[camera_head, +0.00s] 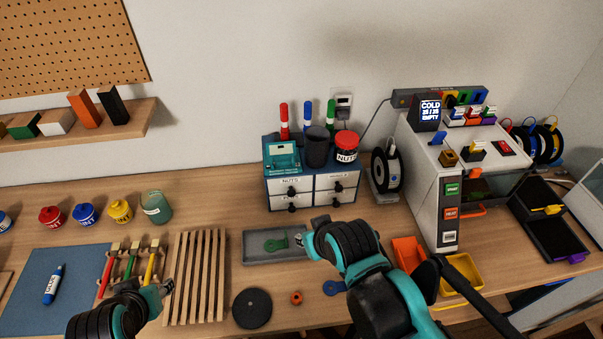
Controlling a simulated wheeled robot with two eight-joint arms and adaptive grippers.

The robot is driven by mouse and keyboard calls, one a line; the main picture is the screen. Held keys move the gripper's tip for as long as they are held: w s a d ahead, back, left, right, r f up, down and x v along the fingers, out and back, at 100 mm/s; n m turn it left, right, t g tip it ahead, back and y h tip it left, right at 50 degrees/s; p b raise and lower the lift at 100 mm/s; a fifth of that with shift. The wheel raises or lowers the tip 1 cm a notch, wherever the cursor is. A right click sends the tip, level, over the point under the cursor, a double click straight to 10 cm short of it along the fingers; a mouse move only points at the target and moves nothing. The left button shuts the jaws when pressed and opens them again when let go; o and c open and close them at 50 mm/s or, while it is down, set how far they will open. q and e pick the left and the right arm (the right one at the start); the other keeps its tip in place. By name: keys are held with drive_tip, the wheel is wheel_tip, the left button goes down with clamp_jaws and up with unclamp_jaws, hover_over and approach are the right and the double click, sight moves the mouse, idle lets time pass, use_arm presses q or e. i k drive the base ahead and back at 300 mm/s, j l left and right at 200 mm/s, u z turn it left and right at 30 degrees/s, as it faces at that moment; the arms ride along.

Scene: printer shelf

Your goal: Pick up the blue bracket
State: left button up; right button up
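A small blue part, which looks like the blue bracket (331,288), lies on the wooden table right of the orange ring. Its right end is partly hidden by my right arm. My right gripper (308,232) is above the right end of the grey tray (262,259), up and left of the blue part and apart from it. A green bracket-shaped part (275,244) lies in that tray, just left of this gripper. My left gripper (167,288) is beside the slatted wooden rack, far left of the blue part. Both grippers' finger gaps are too small to make out.
A black disc (252,308) and an orange ring (296,298) lie at the front. Orange (407,252) and yellow (467,268) bins stand right of my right arm. The slatted rack (181,300) is at left. A drawer cabinet (313,190) and printer (424,190) stand behind.

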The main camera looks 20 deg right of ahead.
sight(338, 288)
drive_tip(key=k+l+z, duration=0.1)
drive_tip(key=z, duration=0.4)
drive_tip(key=k+l+z, duration=0.1)
drive_tip(key=z, duration=0.4)
drive_tip(key=k+u, duration=0.1)
drive_tip(key=u, duration=0.9)
drive_tip(key=k+l, duration=0.1)
drive_tip(key=l, duration=0.55)
drive_tip(key=l+u, duration=0.1)
drive_tip(key=l, duration=0.6)
drive_tip(key=k, duration=0.05)
